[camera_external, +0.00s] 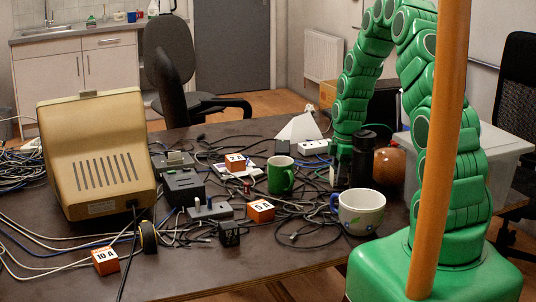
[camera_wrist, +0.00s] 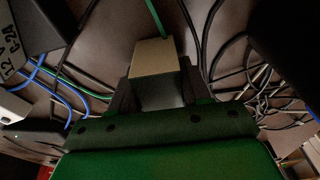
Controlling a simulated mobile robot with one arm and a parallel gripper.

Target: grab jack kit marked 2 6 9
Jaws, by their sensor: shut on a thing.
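My gripper (camera_wrist: 157,90) is shut on a small block (camera_wrist: 155,57) with a tan top face and a dark grey near face. No marking can be read on it. In the external view, my gripper end (camera_external: 341,165) points down at the far right part of the table, behind the white mug and beside a dark cylinder. The held block cannot be made out there. An orange and white box (camera_external: 235,162), whose mark seems to start with 2, sits left of the green mug. Similar boxes, one marked 10 A (camera_external: 106,261) and one seemingly 5 A (camera_external: 261,211), lie nearer the front.
Tangled cables (camera_wrist: 270,95) cover much of the table. A green mug (camera_external: 281,175), white mug (camera_external: 361,212), dark cylinder (camera_external: 362,158) and brown round jar (camera_external: 389,167) stand near my arm. A black labelled adapter (camera_wrist: 30,35) is close at left. A beige monitor (camera_external: 97,155) stands far left.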

